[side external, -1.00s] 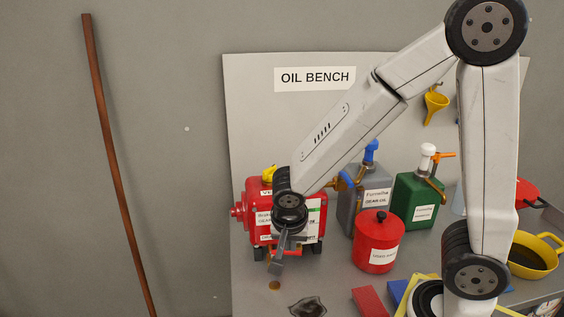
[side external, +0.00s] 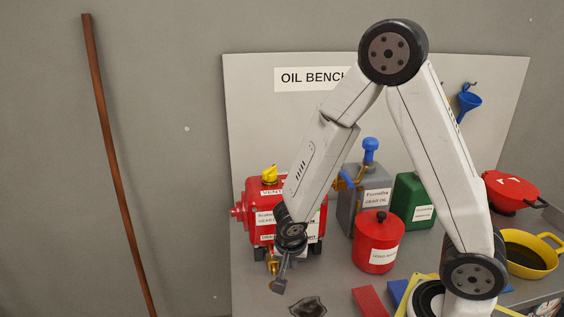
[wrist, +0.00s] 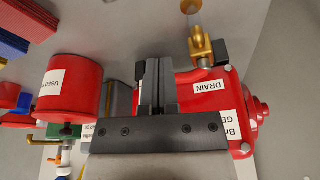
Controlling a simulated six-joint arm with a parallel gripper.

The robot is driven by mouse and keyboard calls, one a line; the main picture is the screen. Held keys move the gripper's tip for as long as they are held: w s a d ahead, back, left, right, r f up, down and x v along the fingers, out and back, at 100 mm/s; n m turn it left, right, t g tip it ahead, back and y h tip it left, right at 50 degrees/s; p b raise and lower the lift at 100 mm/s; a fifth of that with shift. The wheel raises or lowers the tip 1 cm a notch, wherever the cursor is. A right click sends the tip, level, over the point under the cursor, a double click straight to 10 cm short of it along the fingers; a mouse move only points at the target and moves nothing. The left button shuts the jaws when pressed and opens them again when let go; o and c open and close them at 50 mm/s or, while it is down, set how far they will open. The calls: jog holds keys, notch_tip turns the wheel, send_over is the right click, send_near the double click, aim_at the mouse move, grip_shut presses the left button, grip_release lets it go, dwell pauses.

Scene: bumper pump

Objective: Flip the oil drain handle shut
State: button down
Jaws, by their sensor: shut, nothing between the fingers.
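The red pump (side external: 262,222) stands at the left of the bench, with a yellow vent cap (side external: 269,173) on top. A brass drain valve (side external: 272,267) sits low on its front, partly behind my gripper. The wrist view shows the brass valve (wrist: 201,47) beside the DRAIN label (wrist: 209,87). I cannot tell the handle from the valve body or its setting. My gripper (side external: 278,286) is shut and empty, pointing down in front of the pump. In the wrist view its fingers (wrist: 155,65) are to the left of the valve, apart from it in the picture.
A red canister (side external: 376,243) stands right of the pump, with a grey oil can (side external: 367,205) and green can (side external: 413,200) behind. A yellow pan (side external: 532,256) is at right.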

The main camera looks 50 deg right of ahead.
jog(key=shift+w+d+f, duration=0.15)
jog(key=shift+w+d, duration=0.3)
jog(key=shift+d, duration=0.3)
jog(key=shift+w+d+f, duration=0.1)
jog(key=shift+w+d, duration=0.3)
jog(key=shift+d, duration=0.35)
jog(key=shift+d, duration=0.1)
jog(key=shift+w+d+n+t, duration=0.15)
jog(key=shift+d+n+t, duration=0.15)
jog(key=shift+d+n, duration=0.7)
jog(key=shift+a, duration=0.25)
